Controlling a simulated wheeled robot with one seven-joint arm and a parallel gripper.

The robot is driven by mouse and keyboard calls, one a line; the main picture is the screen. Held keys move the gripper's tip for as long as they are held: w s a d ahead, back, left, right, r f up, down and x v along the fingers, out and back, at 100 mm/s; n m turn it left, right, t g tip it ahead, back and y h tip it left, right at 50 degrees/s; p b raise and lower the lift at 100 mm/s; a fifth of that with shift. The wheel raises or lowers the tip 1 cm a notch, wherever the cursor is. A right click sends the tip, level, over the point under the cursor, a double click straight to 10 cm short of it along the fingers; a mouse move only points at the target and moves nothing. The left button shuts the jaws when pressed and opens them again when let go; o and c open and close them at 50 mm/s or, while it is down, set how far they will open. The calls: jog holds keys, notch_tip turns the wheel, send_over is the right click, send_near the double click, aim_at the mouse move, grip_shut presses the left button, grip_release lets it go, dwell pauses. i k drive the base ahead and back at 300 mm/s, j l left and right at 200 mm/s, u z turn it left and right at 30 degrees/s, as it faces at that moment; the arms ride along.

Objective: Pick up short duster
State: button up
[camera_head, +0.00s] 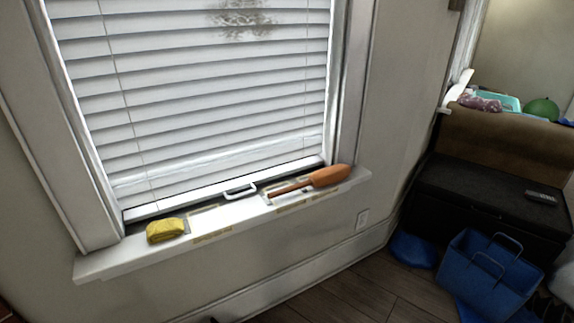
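A short duster (326,177) with a wide orange-brown head and a thin handle lies on the white windowsill (235,228), toward its right end. Its head points right, and its handle points left toward the middle of the sill. My gripper is not clearly in view. A small dark shape shows at the bottom edge of the picture, but I cannot tell what it is.
A folded yellow cloth (165,230) lies on the sill's left part. White blinds (200,90) stand behind the sill. At right are a blue bag (485,275), a black chest (480,195) with a dark remote (540,197), and a brown ledge (500,140). Some wooden floor (385,290) is bare.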

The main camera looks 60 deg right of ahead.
aim_at(331, 175)
jog(key=z, duration=1.25)
